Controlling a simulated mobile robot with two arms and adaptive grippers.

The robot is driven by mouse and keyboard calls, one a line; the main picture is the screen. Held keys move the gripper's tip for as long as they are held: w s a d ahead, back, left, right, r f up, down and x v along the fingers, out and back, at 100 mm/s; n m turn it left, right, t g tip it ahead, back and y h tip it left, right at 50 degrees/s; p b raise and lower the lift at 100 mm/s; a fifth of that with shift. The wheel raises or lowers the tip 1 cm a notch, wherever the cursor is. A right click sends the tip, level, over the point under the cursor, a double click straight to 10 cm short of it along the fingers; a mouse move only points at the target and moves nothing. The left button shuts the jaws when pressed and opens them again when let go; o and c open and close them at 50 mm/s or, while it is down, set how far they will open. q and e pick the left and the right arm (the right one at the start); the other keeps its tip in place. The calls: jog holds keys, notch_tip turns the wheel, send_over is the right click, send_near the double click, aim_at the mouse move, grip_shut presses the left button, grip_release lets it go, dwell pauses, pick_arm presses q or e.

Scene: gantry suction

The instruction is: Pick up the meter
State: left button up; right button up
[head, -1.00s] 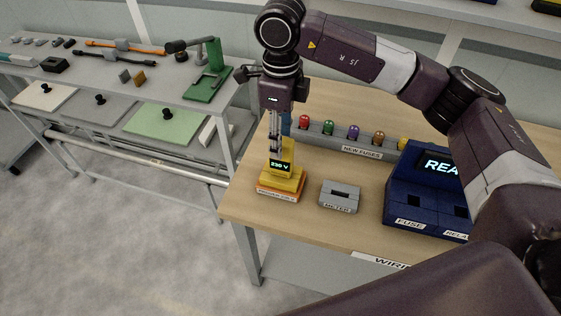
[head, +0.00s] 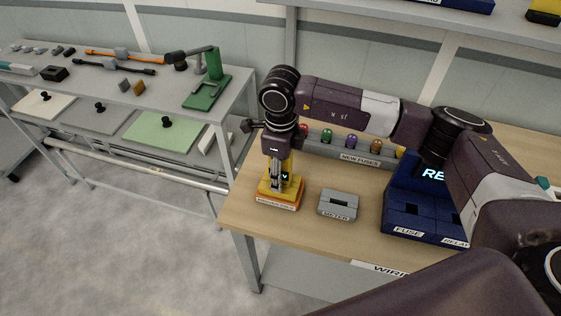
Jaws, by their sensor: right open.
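The meter is a yellow block (head: 294,188) with a small dark display. It stands upright on an orange labelled base (head: 276,204) at the left front of the wooden table. My right gripper (head: 275,187) points straight down in front of the meter, its fingers overlapping the meter and covering part of its display. The gripper is open. I cannot tell whether the fingers touch the meter. A grey holder labelled METER (head: 338,204) sits to the right with an empty slot. My left gripper is not in view.
A dark blue unit with FUSE and RELAY labels (head: 408,217) stands right of the grey holder. A grey rack labelled NEW FUSES (head: 350,155) with coloured fuses lies behind. A grey shelf unit (head: 235,103) with tools stands to the left.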

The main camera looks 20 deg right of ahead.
jog(key=shift+f, duration=0.15)
grip_shut()
dwell(0.4)
